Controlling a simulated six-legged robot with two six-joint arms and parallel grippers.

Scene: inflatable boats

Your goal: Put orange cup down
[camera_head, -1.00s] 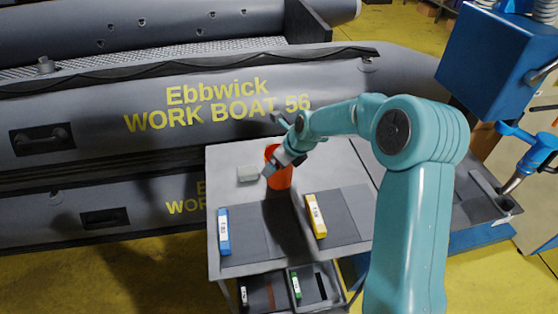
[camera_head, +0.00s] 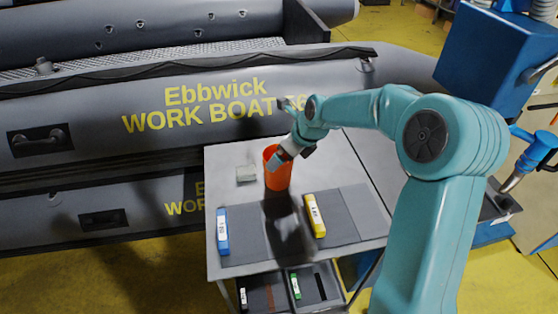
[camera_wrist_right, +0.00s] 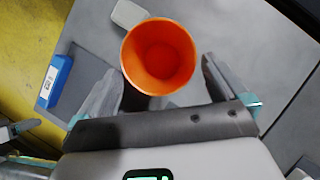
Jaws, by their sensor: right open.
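The orange cup (camera_head: 277,176) stands upright on the grey top of the cart (camera_head: 232,156). In the right wrist view I look down into the cup (camera_wrist_right: 158,57), which is empty. My right gripper (camera_head: 284,157) is open at the cup's upper part, with its arm coming from the right. In the wrist view its two fingers (camera_wrist_right: 160,88) are spread apart, one on each side of the cup's near side, with gaps to it. My left gripper does not show in the head view.
A small pale block (camera_head: 246,174) lies left of the cup. A grey inflatable boat (camera_head: 90,110) stands behind; a blue machine (camera_head: 490,55) is at right.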

